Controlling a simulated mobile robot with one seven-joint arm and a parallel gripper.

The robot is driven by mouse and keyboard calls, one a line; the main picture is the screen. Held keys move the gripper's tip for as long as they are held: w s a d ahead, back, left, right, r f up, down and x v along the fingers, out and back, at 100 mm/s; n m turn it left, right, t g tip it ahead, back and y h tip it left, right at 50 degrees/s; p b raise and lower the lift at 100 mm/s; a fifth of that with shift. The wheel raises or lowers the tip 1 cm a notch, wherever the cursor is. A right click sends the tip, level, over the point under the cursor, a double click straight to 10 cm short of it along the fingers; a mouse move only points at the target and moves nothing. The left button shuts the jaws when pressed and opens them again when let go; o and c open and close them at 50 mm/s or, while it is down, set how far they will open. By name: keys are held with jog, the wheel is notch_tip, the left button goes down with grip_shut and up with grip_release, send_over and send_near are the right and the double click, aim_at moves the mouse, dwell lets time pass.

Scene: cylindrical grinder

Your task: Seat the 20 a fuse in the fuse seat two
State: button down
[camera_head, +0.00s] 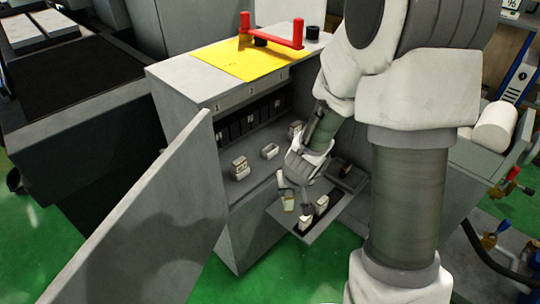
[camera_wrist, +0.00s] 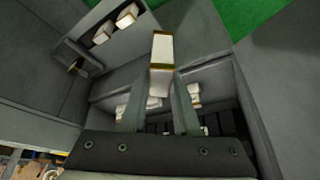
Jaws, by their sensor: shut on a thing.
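My gripper (camera_head: 289,192) is shut on a pale fuse (camera_head: 288,204) in front of the open cabinet. In the wrist view the fuse (camera_wrist: 162,55) stands out between the two fingers, white with brown-gold bands. Its rating cannot be read. Inside the cabinet a row of seats runs along the shelf. The left one (camera_head: 240,174) has a block standing in it. The middle seat (camera_head: 269,152), below the second small mark on the cabinet edge, looks like a low, empty white holder. The right one (camera_head: 295,129) is partly hidden by my arm.
A tray (camera_head: 324,221) by the cabinet opening carries two more pale fuses (camera_head: 321,204) (camera_head: 305,222); they show at upper left in the wrist view (camera_wrist: 127,15). The open cabinet door (camera_head: 150,225) stands at left. A red handle (camera_head: 272,38) sits on the yellow top plate.

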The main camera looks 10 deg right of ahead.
jog(key=shift+s+d+f, duration=0.1)
jog(key=shift+s+d, duration=0.05)
jog(key=shift+s, duration=0.1)
